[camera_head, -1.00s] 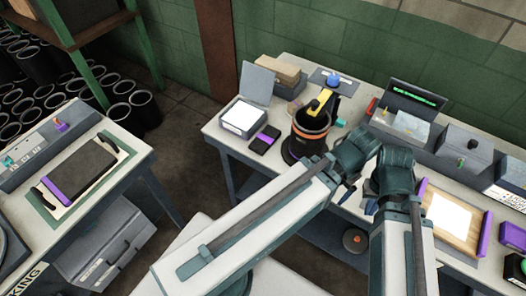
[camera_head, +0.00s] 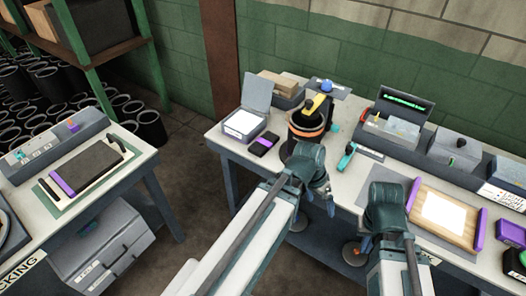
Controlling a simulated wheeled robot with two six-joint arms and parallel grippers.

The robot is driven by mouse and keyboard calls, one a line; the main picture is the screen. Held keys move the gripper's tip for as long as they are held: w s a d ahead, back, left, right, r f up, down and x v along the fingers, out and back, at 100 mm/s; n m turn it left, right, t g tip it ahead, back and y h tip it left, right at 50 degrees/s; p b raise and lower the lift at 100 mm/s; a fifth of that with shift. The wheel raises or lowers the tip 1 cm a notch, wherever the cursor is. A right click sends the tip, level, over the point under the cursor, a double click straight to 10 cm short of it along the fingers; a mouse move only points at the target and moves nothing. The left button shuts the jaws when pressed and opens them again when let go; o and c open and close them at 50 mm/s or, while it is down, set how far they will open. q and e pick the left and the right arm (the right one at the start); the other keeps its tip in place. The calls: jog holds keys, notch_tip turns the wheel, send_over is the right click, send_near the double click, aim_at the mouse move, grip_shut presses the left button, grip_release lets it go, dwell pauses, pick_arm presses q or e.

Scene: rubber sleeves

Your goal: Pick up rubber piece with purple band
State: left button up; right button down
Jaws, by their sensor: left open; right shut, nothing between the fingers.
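A small black piece with a purple band along one end (camera_head: 264,144) lies flat on the main table, left of the orange-banded black cylinder (camera_head: 307,128). A larger dark flat slab (camera_head: 88,167) with a purple strip (camera_head: 61,185) at its near-left end lies on a mat on the left table. I cannot tell which is the rubber piece. My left gripper (camera_head: 320,201) is open over the main table's front edge, right of the small piece and apart from it. My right gripper (camera_head: 367,243) is shut and empty, farther right near the front edge.
A grey open-lidded box (camera_head: 242,122) stands behind the small piece. A tray with purple ends (camera_head: 447,212) lies at right. A teal-handled tool (camera_head: 347,157) lies between my arms. Grey cases stand at the back right. A floor gap separates the tables.

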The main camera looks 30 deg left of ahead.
pick_arm(q)
jog(key=w+a+f+t+h+b, duration=0.2)
jog(key=w+a+f+t+b, duration=0.1)
jog(key=w+a+b, duration=0.3)
jog(key=n+t+y+b, duration=0.3)
jog(key=t+b, duration=0.6)
send_near(263, 143)
jog(key=b+x, duration=0.2)
jog(key=x, duration=0.1)
jog(key=shift+w+a+f+b, duration=0.15)
jog(key=shift+f+b, duration=0.1)
jog(key=shift+b, duration=0.15)
jog(key=shift+w+f, duration=0.1)
jog(key=shift+w, duration=0.3)
jog(key=b+x, duration=0.1)
jog(key=x, duration=0.4)
jog(key=shift+w+b, duration=0.15)
jog(key=shift+b, duration=0.25)
jog(key=c, duration=1.2)
